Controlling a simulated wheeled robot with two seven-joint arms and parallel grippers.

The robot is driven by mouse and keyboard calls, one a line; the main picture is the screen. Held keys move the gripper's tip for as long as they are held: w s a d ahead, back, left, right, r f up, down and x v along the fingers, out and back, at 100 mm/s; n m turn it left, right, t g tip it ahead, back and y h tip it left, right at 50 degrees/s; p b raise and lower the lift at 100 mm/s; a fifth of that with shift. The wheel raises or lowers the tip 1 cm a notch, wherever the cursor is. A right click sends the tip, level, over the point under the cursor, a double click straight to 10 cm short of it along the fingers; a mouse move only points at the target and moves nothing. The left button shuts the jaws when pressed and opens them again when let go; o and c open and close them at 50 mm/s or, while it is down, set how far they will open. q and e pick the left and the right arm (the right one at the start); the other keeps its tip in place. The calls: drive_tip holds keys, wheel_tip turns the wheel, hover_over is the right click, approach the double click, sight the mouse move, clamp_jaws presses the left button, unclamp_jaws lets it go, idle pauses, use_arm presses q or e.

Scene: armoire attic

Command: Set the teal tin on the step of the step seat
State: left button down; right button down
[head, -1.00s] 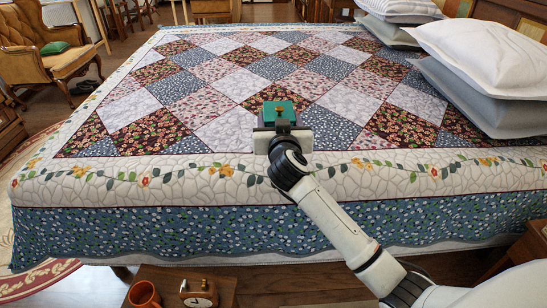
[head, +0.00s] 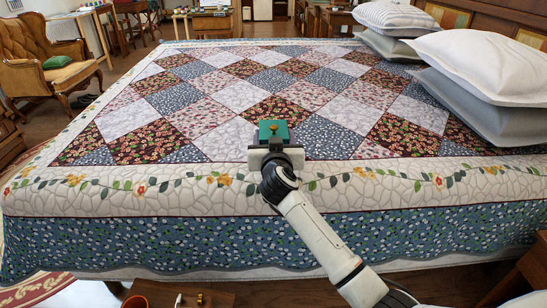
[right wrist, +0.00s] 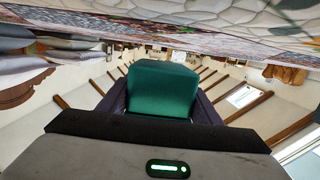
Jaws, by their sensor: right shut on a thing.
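The teal tin (head: 273,131) is a small green box held over the near part of the bed. My right gripper (head: 274,142) is shut on it, with the arm coming in from the lower right. In the right wrist view the tin (right wrist: 162,88) fills the space between the two dark fingers (right wrist: 160,107). Its lower part is hidden behind the gripper body. The step seat is not something I can make out in these frames. My left gripper is out of view.
A large bed with a patchwork quilt (head: 200,190) fills the middle. Pillows (head: 485,65) are stacked at its right. A tan armchair (head: 45,60) with a green cushion (head: 57,62) stands at the left. A small wooden table (head: 225,288) with an orange pot (head: 136,300) is at the bottom.

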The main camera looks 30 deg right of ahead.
wheel_tip(320, 180, down, 4)
drive_tip(key=shift+f, duration=0.2)
drive_tip(key=shift+f, duration=0.1)
drive_tip(key=c, duration=1)
unclamp_jaws()
drive_tip(key=shift+f, duration=0.15)
drive_tip(key=o, duration=0.4)
